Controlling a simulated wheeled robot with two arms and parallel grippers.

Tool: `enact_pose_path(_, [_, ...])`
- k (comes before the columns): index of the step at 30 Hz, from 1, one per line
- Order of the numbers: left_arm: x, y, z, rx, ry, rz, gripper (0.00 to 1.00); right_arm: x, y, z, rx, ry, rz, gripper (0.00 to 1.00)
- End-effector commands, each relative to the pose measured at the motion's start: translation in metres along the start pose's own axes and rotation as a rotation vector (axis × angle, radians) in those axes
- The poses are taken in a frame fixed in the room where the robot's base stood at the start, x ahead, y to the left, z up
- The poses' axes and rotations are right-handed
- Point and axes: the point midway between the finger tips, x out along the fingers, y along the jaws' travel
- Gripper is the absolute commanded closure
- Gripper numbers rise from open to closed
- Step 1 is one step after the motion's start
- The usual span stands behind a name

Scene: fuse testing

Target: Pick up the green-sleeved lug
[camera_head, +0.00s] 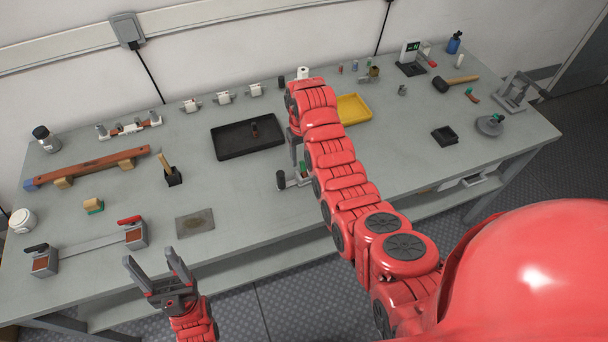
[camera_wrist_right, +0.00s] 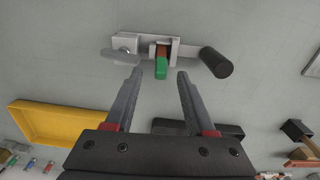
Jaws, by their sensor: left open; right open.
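The green-sleeved lug (camera_wrist_right: 161,68) sits in a small grey clamp fixture (camera_wrist_right: 128,42) with a black cylindrical handle (camera_wrist_right: 215,62). In the head view the fixture (camera_head: 294,182) is partly hidden by my right arm. My right gripper (camera_wrist_right: 159,76) is open and empty, with its fingertips to either side of the lug's green end in the wrist view; I cannot tell the height gap. My left gripper (camera_head: 150,256) is open and empty, near the table's front edge.
A black tray (camera_head: 222,147) with a small item lies left of my right arm. A yellow tray (camera_head: 366,105) is to its right. A flat grey plate (camera_head: 195,222) and a bar between two clamps (camera_head: 92,246) lie front left.

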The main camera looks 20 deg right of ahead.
Motion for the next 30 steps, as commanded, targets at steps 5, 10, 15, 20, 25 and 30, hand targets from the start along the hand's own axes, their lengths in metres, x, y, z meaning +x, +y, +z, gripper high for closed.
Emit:
enact_pose_path(5, [0.017,-0.001,-0.003,0.000,0.001,0.000,0.34,0.017,-0.002,-0.001,-0.001,-0.006,-0.001,0.45])
enact_pose_path(10, [0.020,-0.001,-0.003,0.000,0.001,0.000,0.34,0.031,-0.001,-0.002,0.000,0.000,0.000,0.45])
enact_pose_path(15, [0.019,-0.001,-0.003,0.000,0.001,0.000,0.34,0.034,-0.001,-0.002,0.000,0.000,0.000,0.45])
enact_pose_path(20, [0.019,-0.001,-0.003,0.000,0.001,0.000,0.34,0.033,-0.001,-0.002,0.000,0.000,0.001,0.58])
enact_pose_path(25, [0.019,-0.001,-0.003,0.000,0.001,0.000,0.34,0.033,-0.001,-0.002,0.000,0.000,0.001,0.88])
enact_pose_path(30, [0.019,-0.001,-0.003,0.000,0.000,0.000,0.34,0.033,-0.001,-0.002,0.000,0.001,0.001,1.00])
